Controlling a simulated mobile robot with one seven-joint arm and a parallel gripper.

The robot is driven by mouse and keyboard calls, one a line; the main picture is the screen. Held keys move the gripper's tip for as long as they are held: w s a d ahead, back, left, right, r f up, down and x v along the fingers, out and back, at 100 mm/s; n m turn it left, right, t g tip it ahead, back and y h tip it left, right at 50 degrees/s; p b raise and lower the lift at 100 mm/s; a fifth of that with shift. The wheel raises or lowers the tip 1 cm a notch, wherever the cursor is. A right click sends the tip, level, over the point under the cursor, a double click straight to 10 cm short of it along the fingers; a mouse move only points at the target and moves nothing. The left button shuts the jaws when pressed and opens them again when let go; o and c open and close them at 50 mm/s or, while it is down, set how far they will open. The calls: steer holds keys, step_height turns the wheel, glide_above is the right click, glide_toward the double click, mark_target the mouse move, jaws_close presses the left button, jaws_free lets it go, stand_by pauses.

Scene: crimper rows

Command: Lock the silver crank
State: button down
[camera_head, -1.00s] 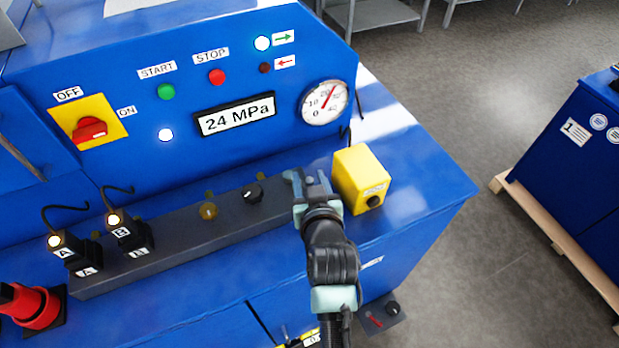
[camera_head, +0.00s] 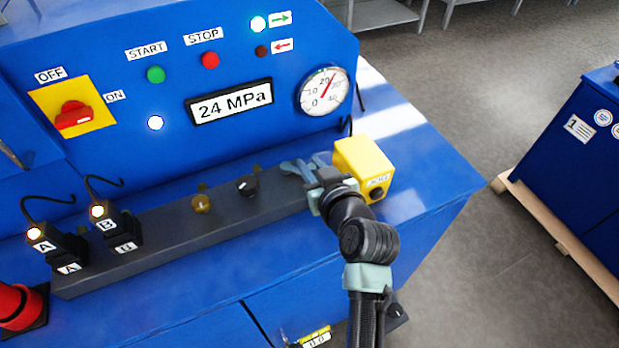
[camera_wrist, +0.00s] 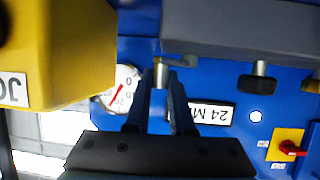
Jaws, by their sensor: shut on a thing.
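The silver crank (camera_wrist: 161,73) shows in the wrist view as a short bright metal pin under the dark grey bar. My gripper (camera_wrist: 159,88) has one finger on each side of it and is shut on it.
The yellow box (camera_head: 364,164) stands close beside my gripper. Behind are the pressure display (camera_head: 230,101) reading 24 MPa and a dial gauge (camera_head: 324,92).

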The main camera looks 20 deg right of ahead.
steer(key=shift+w+d+f+n+y+b, duration=0.15)
steer(key=shift+d+n+y+b, duration=0.1)
steer(key=shift+n+y+b, duration=0.25)
steer(key=c, duration=0.8)
jaws_free()
steer(key=shift+o, duration=0.2)
steer(key=b+v, duration=0.2)
steer(key=v, duration=1.1)
steer(key=shift+b, duration=0.4)
